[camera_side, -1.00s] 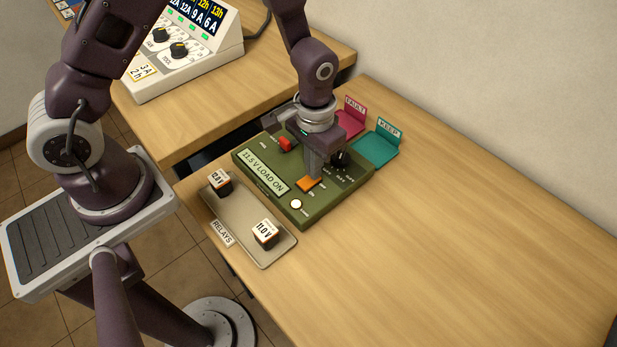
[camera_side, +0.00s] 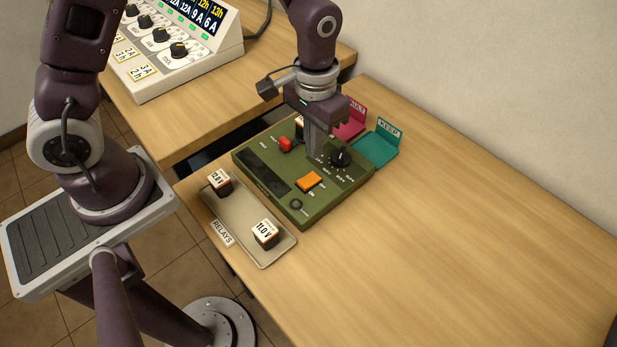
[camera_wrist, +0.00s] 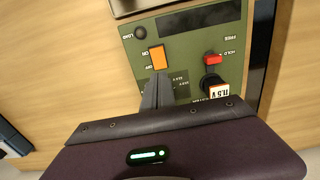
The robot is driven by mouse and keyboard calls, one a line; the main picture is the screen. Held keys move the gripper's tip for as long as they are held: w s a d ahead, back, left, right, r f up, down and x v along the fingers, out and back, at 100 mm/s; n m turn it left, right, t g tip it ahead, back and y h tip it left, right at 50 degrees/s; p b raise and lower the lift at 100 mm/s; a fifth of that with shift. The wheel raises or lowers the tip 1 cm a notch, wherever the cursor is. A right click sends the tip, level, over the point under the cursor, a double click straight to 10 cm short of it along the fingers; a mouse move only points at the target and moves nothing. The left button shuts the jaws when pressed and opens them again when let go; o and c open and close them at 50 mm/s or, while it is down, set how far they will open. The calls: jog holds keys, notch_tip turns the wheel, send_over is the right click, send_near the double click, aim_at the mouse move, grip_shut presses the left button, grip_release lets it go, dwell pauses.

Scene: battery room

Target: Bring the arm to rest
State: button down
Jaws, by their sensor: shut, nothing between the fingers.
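My gripper (camera_side: 315,156) is shut and empty, fingers pointing down just over the green test box (camera_side: 294,210). Its tips are behind the orange rocker switch (camera_side: 309,181), near the black knob (camera_side: 341,159); I cannot tell the exact gap. In the wrist view the closed fingers (camera_wrist: 157,78) lie close to the orange switch (camera_wrist: 158,57). The box's display (camera_wrist: 198,17) is dark and its round load lamp (camera_side: 297,204) is unlit. A relay marked 11.5 V (camera_wrist: 219,91) sits in the box beside the red lever (camera_wrist: 212,59), partly hidden by my gripper in the side view.
A relay tray (camera_side: 240,220) holds relays marked 12.8 V (camera_side: 219,182) and 11.0 V (camera_side: 265,234). A pink fault bin (camera_side: 350,122) and teal keep bin (camera_side: 376,149) stand behind the box. A charger panel (camera_side: 180,50) is on the other table.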

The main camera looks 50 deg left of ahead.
jog(key=shift+r, duration=0.1)
jog(key=s+a+r+t, duration=0.1)
jog(key=s+a+r, duration=0.15)
jog(key=r, duration=0.55)
jog(key=s+a+r+t, duration=0.2)
jog(key=s+r, duration=0.2)
jog(key=r, duration=0.3)
jog(key=s+a+r+t, duration=0.2)
jog(key=s+r, duration=0.3)
jog(key=s, duration=0.6)
jog(key=shift+a+r+t, duration=0.2)
jog(key=shift+r+t, duration=0.1)
